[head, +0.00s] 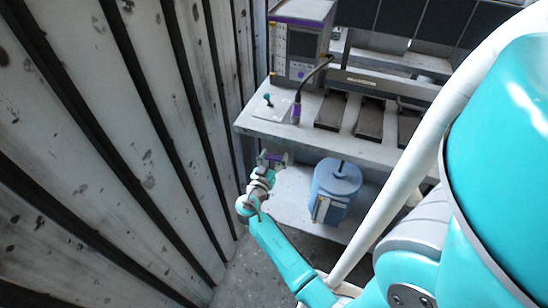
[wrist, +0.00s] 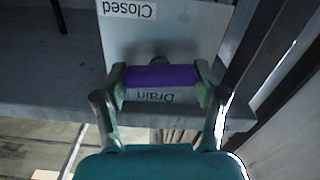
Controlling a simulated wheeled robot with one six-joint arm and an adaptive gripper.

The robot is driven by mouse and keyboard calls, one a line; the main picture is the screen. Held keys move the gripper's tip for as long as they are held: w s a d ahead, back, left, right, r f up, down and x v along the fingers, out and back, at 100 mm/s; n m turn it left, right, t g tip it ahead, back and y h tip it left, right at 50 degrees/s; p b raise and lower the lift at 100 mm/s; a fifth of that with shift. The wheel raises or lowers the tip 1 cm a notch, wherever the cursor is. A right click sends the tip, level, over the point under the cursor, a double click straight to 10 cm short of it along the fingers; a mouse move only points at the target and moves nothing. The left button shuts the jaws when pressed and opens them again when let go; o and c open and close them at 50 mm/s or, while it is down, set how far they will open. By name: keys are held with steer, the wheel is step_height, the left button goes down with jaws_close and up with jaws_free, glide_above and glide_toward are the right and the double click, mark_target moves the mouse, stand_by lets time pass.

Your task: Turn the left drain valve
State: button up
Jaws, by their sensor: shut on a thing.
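The drain valve shows in the wrist view as a purple handle (wrist: 160,77) in front of a white plate (wrist: 195,35). The plate carries the words "Closed" and "Drain", both upside down in the picture. The handle lies level across the picture, between the two fingers of my gripper (wrist: 160,84), which is shut on it. A dark round stem shows just behind the handle. In the head view my gripper (head: 271,160) is at the left front of the bench, below its top, with a little purple at its tip. The plate's words are not readable there.
A grey bench (head: 350,150) carries a purple-edged instrument box (head: 297,45), a purple-handled tool on a black cable (head: 296,112), a small teal-knobbed lever (head: 268,99) and dark trays (head: 370,118). A blue canister (head: 336,185) stands below. A ribbed wall (head: 130,150) is close on the left.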

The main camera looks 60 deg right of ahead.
steer(key=n, duration=0.7)
steer(key=shift+w+f, duration=0.1)
steer(key=shift+w, duration=0.1)
steer(key=n, duration=0.3)
steer(key=shift+f+n, duration=0.1)
steer(key=shift+n, duration=0.2)
steer(key=shift+w+n, duration=0.1)
steer(key=shift+n, duration=1.5)
steer(key=shift+f+n, duration=0.1)
steer(key=shift+n, duration=0.2)
steer(key=o, duration=1.1)
steer(key=shift+o, duration=0.2)
steer(key=shift+a, duration=0.1)
